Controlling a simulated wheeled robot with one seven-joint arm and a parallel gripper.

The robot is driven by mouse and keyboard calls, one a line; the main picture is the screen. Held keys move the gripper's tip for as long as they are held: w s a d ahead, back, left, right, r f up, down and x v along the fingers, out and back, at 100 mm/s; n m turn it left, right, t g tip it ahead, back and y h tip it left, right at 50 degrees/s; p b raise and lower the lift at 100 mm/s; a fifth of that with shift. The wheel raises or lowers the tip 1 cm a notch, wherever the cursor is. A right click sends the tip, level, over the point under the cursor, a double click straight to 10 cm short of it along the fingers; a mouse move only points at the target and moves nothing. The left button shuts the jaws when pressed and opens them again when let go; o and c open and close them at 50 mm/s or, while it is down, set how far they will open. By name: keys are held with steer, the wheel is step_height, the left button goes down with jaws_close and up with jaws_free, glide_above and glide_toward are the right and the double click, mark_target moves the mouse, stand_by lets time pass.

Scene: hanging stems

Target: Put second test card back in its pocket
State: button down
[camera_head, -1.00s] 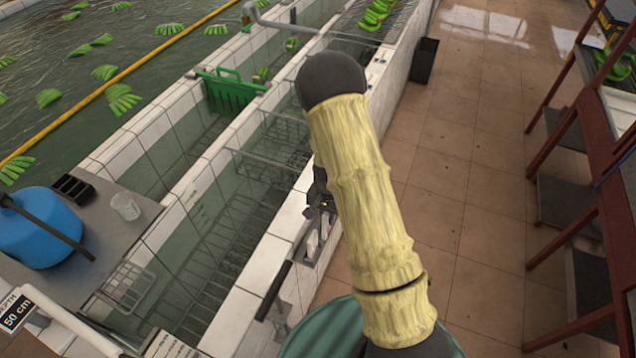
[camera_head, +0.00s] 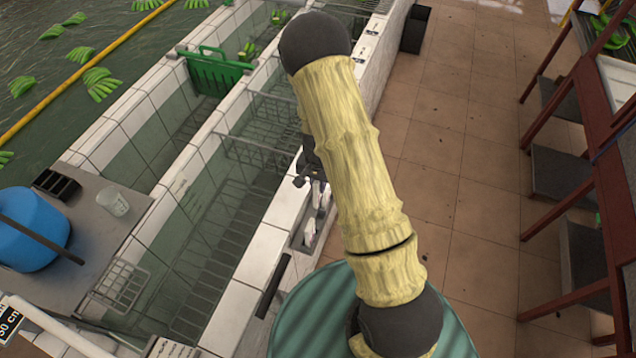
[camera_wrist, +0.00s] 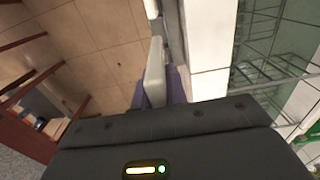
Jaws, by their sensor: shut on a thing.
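My gripper (camera_wrist: 156,88) is shut on a thin pale test card (camera_wrist: 153,70), seen edge-on between its two dark purplish fingers in the wrist view. In the head view my gripper (camera_head: 301,180) is a small dark shape beside the tank wall, partly hidden by my pale-sleeved arm. A grey pocket holder (camera_head: 306,240) is on the wall's floor-side face, just below it in the picture. A whitish card (camera_head: 309,232) shows there. Another pale piece (camera_head: 317,192) is close to the gripper; I cannot tell whether it is held or in a pocket.
A white-tiled wall (camera_head: 262,258) edges the water tanks with wire racks (camera_head: 262,140). A dark handle-like bar (camera_head: 272,287) juts out near the holder. A green crate (camera_head: 215,75) hangs on a divider. Brown tiled floor (camera_head: 450,150) is clear to the right, up to red-framed shelving (camera_head: 575,180).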

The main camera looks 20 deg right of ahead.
step_height(320, 180, down, 14)
steer(key=b, duration=1)
stand_by(0.6)
steer(key=shift+f+b, duration=0.45)
steer(key=shift+b, duration=0.05)
stand_by(0.5)
steer(key=c, duration=1.3)
jaws_free()
steer(key=shift+r, duration=0.1)
step_height(320, 180, up, 17)
steer(key=b, duration=0.2)
steer(key=shift+r+b, duration=0.15)
steer(key=shift+b, duration=0.2)
